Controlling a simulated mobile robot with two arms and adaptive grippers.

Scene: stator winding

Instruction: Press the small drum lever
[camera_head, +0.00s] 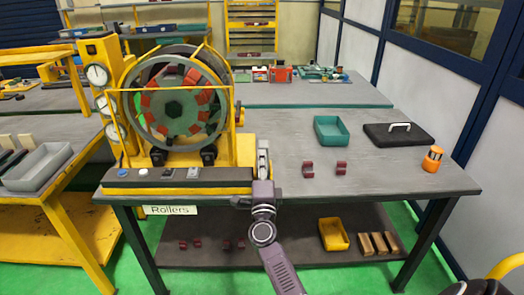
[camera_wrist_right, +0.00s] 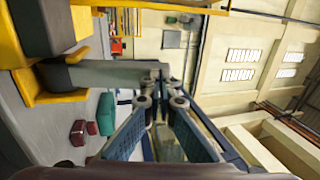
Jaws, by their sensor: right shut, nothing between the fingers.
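The winding machine has a large round drum (camera_head: 172,105) in a yellow frame at the back left of the table. A dark control strip (camera_head: 215,185) with small switches and a blue button runs along its front. A small yellow lever-like part (camera_head: 240,115) stands at the drum's right side; I cannot tell if it is the small drum lever. My right gripper (camera_head: 263,147) is shut and empty, pointing up just right of the strip's end. In the right wrist view its fingers (camera_wrist_right: 158,80) meet near a grey bar (camera_wrist_right: 105,74); contact is unclear. My left gripper is out of view.
The front right of the tabletop is clear. Gauges (camera_head: 97,75) stand left of the drum.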

